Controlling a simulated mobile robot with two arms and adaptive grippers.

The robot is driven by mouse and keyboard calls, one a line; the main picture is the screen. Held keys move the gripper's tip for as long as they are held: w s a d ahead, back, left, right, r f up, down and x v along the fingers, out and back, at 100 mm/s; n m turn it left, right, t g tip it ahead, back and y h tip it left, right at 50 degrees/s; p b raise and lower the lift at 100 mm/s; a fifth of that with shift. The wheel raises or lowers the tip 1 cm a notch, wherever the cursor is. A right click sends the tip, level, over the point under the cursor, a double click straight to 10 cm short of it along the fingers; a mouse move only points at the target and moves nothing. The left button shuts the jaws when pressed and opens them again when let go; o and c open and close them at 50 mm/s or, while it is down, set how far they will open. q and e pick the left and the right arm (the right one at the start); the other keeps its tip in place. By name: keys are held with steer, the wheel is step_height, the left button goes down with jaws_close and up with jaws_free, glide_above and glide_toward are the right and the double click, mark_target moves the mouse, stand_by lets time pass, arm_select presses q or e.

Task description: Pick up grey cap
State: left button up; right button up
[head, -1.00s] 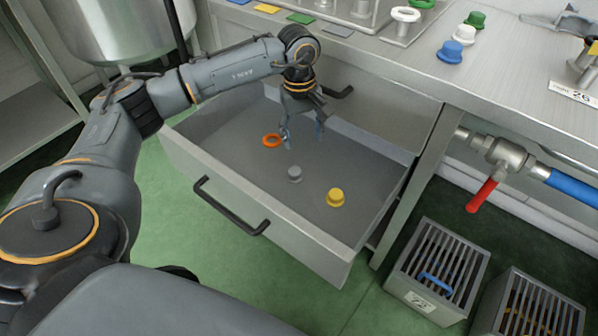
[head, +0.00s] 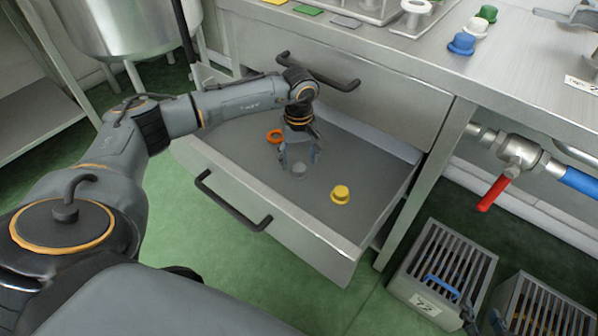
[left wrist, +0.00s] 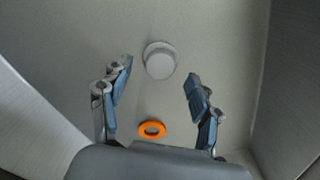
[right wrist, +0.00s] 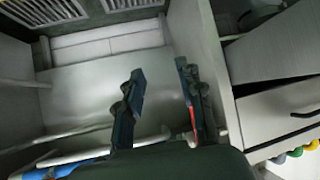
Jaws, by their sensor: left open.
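The grey cap (head: 299,171) stands on the floor of the open drawer (head: 240,215). In the left wrist view the grey cap (left wrist: 160,60) shows from above, just beyond the fingertips and between their lines. My left gripper (head: 299,162) is inside the drawer, right at the cap, pointing down. Its fingers (left wrist: 159,70) are apart, with nothing held. Its near finger partly hides the cap in the head view. My right gripper (right wrist: 160,70) is open and empty, away from the drawer contents.
An orange ring (head: 275,136) and a yellow cap (head: 341,194) lie in the same drawer. Blue (head: 461,44), white and green caps stand on the steel bench above. A red-handled valve (head: 495,191) and slatted crates (head: 441,270) are at the right.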

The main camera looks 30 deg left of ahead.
arm_select(q)
steer(key=shift+f, duration=1.2)
steer(key=c, duration=1.2)
arm_select(e)
steer(key=shift+w+a+r+t, duration=0.2)
steer(key=shift+w+r+t, duration=0.25)
steer(key=shift+r, duration=0.1)
steer(key=shift+w+a+r+t, duration=0.2)
steer(key=shift+w+r+t, duration=0.15)
steer(key=shift+w+r, duration=0.15)
arm_select(q)
steer(key=shift+r, duration=0.1)
